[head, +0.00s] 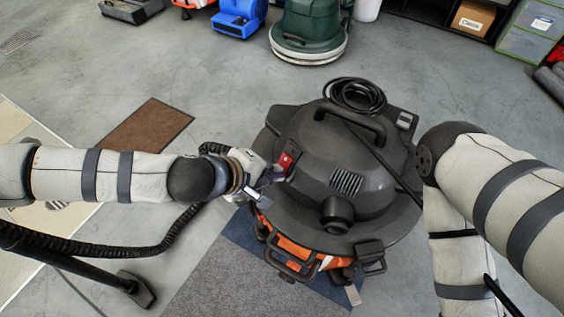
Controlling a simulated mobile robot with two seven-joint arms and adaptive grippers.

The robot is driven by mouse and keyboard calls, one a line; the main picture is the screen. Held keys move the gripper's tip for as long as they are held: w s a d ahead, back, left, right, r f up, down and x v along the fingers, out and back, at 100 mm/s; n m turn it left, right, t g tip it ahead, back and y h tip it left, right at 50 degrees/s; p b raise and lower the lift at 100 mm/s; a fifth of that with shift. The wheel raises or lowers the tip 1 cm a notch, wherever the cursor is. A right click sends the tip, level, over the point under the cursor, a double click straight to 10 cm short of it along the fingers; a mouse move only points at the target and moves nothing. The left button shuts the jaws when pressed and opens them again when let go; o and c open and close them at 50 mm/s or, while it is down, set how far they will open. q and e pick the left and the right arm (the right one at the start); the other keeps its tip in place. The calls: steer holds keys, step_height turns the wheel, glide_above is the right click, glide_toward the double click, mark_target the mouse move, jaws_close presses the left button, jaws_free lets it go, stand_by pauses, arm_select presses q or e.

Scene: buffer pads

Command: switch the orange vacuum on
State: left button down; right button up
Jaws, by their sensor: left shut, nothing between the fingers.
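The orange vacuum (341,170) stands in the middle of the head view, with a dark grey lid and an orange body below. A red switch (286,161) sits on the left side of its lid. My left gripper (276,174) is shut and empty, with its fingertips right at the red switch. I cannot tell whether they touch it, or which way the switch is set. My right arm comes in from the right beside the vacuum; its gripper is not visible.
A black cable (355,95) lies coiled on top of the vacuum. A black hose and floor nozzle (136,289) are at the lower left. A brown mat (148,131) lies on the floor. A green machine (309,30) and a blue one (239,19) stand at the back.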

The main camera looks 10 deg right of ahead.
arm_select(q)
steer(key=p+v, duration=0.4)
steer(key=v, duration=0.2)
steer(key=shift+p, duration=0.3)
arm_select(e)
steer(key=shift+t, duration=0.4)
steer(key=v, duration=0.4)
steer(key=shift+w+r, duration=0.1)
steer(key=shift+r, duration=0.1)
